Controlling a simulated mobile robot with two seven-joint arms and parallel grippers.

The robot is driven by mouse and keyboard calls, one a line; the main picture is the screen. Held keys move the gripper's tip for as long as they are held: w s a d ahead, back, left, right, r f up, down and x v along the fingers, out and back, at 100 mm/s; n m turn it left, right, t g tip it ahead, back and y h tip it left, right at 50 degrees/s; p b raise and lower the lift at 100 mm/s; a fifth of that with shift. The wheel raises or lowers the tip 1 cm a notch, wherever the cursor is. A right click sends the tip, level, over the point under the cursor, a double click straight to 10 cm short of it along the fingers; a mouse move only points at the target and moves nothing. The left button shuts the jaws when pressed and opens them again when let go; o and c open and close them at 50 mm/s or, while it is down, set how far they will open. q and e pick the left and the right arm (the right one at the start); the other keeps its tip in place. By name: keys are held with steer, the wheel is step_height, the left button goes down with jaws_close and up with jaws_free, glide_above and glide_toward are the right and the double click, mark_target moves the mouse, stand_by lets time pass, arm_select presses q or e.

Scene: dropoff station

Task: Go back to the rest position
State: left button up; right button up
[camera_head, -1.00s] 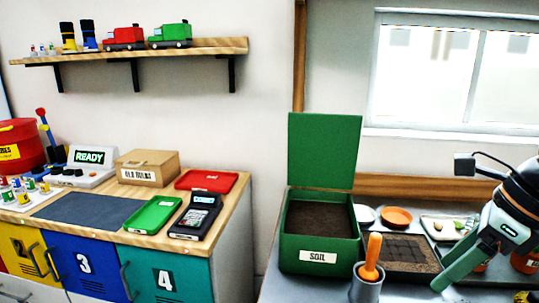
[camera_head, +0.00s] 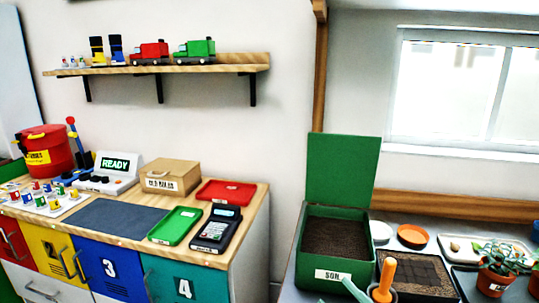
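Two teal-green pieces show at the bottom edge of the head view, in front of the green soil box. They look like the finger ends of a gripper (camera_head: 330,284), and the rest of that arm is cut off below. They match the green finger of my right gripper in the earlier view. Nothing is seen held between them, but the frame cuts them too much to tell how they stand. My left gripper is not in view.
The soil box (camera_head: 334,273) has its lid raised. An orange-handled tool (camera_head: 387,275) stands in a cup beside the soil tray (camera_head: 423,275). A potted plant (camera_head: 492,283) is at right. The wooden-topped cabinet (camera_head: 250,215) at left holds a keypad device (camera_head: 216,230) and trays.

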steer(key=s+d+f+m+g+h+p, duration=0.1)
steer(key=s+d+f+m+h, duration=0.15)
steer(key=f+m+h, duration=0.5)
steer(key=s+d+f+m+g+h, duration=0.2)
steer(key=s+f+m, duration=0.2)
steer(key=f, duration=0.7)
steer(key=s+f+m+g+h+p, duration=0.1)
steer(key=s+f+m+g, duration=0.3)
steer(key=s+f, duration=0.7)
steer(key=shift+s+a+g+h, duration=0.2)
steer(key=shift+a+g+h, duration=0.15)
steer(key=shift+g, duration=0.35)
steer(key=shift+c, duration=0.3)
